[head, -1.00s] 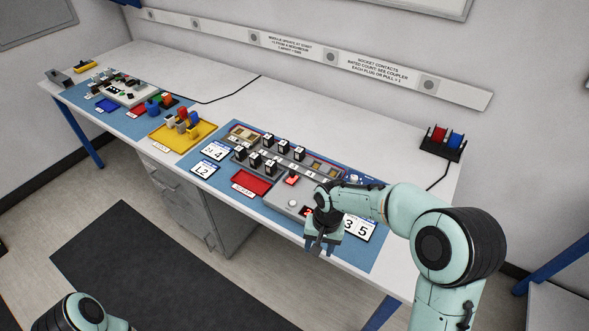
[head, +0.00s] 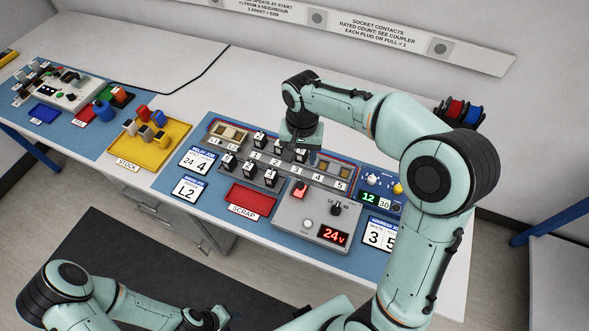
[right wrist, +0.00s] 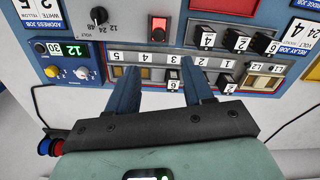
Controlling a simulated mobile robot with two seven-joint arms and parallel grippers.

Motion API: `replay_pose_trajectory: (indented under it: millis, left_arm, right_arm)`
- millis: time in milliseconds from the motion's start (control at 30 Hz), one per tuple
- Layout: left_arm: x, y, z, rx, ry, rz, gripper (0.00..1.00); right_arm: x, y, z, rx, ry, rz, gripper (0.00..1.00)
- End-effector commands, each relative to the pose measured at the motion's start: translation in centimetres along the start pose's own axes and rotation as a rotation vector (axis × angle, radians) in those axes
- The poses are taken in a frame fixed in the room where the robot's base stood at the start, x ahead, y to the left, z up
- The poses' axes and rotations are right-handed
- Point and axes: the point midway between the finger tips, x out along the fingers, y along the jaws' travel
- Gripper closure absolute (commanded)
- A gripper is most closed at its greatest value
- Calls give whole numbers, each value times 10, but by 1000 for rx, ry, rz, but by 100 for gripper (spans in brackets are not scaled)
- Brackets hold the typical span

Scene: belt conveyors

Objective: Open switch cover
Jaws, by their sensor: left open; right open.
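A red switch (head: 299,190) stands on a grey power box (head: 283,220) with a red 24v display (head: 333,235). The switch also shows in the right wrist view (right wrist: 158,28), in a dark frame. I cannot tell a separate cover on it or whether that is raised. My right gripper (head: 300,152) points down over the numbered relay strip, behind the switch. In the right wrist view, its fingers (right wrist: 162,88) are apart and empty, with the relay strip beyond them. My left gripper (head: 206,318) is low at the bottom, open, away from the bench; its fingertips are hard to make out.
Black numbered relays (head: 228,163) stand left of my right gripper. A red scrap tray (head: 251,197) lies left of the power box, a yellow stock tray (head: 174,150) further left. A blue box (head: 380,187) with knobs stands at the right. A black knob (head: 336,210) is close beside the switch.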

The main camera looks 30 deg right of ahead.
Motion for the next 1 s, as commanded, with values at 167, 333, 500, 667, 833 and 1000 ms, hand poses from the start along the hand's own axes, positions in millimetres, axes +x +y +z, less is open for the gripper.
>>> replay_pose_trajectory:
  millis: [167, 333, 500, 667, 833, 1000]
  left_arm:
    - [5, -3, 4, -2, -5, -2, 57]
    - [8, -5, 6, -3, -8, -3, 57]
    - [10, -6, 7, -4, -9, -3, 57]
    - [11, -7, 7, -4, -9, -4, 57]
    - [11, -7, 7, -4, -9, -4, 57]
    - [11, -7, 7, -4, -9, -4, 57]
  right_arm:
    - [32, 1, 2, 0, -7, 6, 49]
    - [69, 1, 2, 0, -7, 5, 49]
    - [101, 1, 1, 0, -6, 5, 49]
    - [120, 0, 1, 0, -3, 2, 49]
    - [127, 0, 0, 0, -2, 1, 49]
    - [128, 0, 0, 0, -1, 1, 49]
